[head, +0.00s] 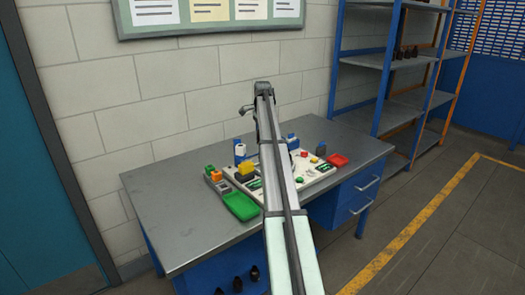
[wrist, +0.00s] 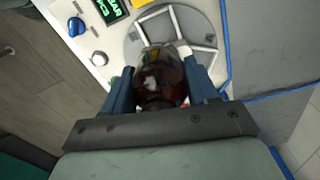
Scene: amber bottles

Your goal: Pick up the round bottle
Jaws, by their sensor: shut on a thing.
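The round bottle (wrist: 160,82) is dark amber and glossy, seen close up in the wrist view. My gripper (wrist: 162,72) is shut on it, with a blue finger on either side. The bottle is in front of a grey round plate with white bars (wrist: 137,38); I cannot tell whether it touches anything below. In the head view my arm reaches over the workbench and hides the gripper and the held bottle.
Several dark bottles (head: 254,273) stand low at the bench's front. A blue shelf rack (head: 385,62) stands at the right. The bench's left end is clear.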

